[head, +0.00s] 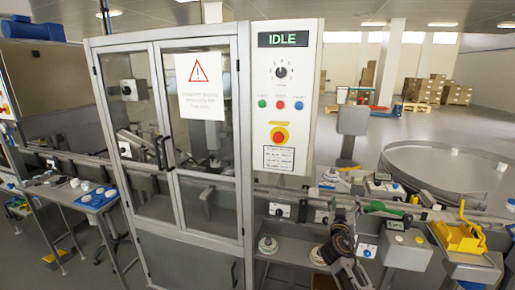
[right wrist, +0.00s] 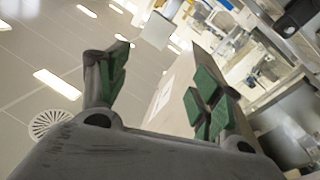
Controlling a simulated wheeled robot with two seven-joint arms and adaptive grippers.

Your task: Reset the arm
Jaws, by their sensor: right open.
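My right arm comes up from the bottom of the head view, right of centre, in front of the machine's lower shelf. My right gripper (head: 341,214) is at its upper end, dark and small there. The right wrist view shows the gripper (right wrist: 158,82) close up: two dark fingers with green pads stand well apart, with nothing held between them. The wrist view is strongly tilted and looks past the fingers at the ceiling and the machine. My left gripper is not in the head view.
A glazed machine cabinet (head: 172,215) stands at centre left, beside a control panel (head: 286,60) reading IDLE. A conveyor runs rightward to a round grey table (head: 455,158). A yellow holder (head: 460,238) is at right.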

